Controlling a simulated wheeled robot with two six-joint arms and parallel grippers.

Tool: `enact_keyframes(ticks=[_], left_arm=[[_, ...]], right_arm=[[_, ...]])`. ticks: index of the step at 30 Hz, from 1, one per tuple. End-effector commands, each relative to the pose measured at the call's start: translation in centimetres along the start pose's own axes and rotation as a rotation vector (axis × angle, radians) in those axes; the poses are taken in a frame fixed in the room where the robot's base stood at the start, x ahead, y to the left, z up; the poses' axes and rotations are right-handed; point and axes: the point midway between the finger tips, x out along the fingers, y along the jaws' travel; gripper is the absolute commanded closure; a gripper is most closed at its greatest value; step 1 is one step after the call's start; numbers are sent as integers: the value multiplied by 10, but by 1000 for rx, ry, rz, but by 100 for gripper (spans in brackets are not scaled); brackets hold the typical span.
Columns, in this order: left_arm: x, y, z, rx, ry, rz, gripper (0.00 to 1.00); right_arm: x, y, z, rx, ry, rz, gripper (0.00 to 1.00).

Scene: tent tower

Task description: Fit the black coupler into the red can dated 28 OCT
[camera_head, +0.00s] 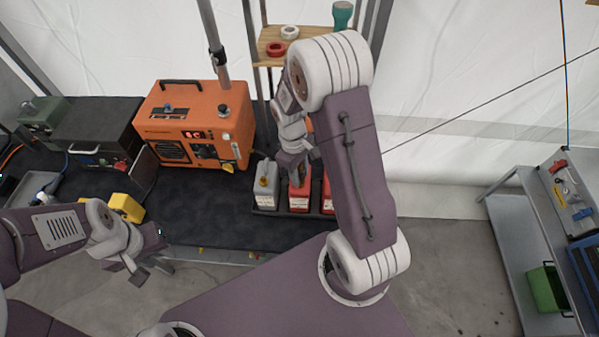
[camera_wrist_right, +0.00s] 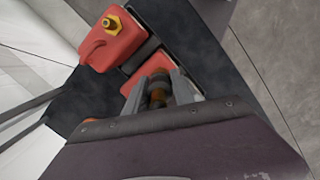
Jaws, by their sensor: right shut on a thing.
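Two red cans stand side by side on the black bench; I cannot read a date on either. The left red can (camera_head: 299,199) is below my right gripper (camera_head: 297,168). The other red can (camera_head: 328,197) is partly hidden by my right arm. In the right wrist view, one red can (camera_wrist_right: 112,42) has a yellow cap, and the other red can (camera_wrist_right: 147,66) lies just beyond my fingertips. My right gripper (camera_wrist_right: 159,88) is shut on a dark piece with an orange-brown part, seemingly the black coupler (camera_wrist_right: 158,96). I cannot tell whether it touches the can. My left gripper (camera_head: 150,270) is open and empty.
A grey can (camera_head: 265,190) with a yellow cap stands left of the red cans. An orange generator (camera_head: 195,125) is further left, behind. A wooden shelf (camera_head: 268,45) stands behind. A metal bench (camera_head: 520,200) with a green bin (camera_head: 546,290) is at right.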

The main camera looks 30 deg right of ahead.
Motion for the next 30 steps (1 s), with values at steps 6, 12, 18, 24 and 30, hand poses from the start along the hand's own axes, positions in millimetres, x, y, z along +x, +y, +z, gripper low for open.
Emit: enact_keyframes(ticks=[6,12,18,24,30], left_arm=[[4,0,0,0,0,0,64],[8,0,1,0,0,0,64],[11,0,1,0,0,0,64],[11,0,1,0,0,0,64],[11,0,1,0,0,0,64]], right_arm=[[6,0,-1,0,0,0,100],[11,0,-1,0,0,0,100],[16,0,-2,0,-1,0,100],[17,0,-2,0,-1,0,45],[17,0,-2,0,0,0,45]])
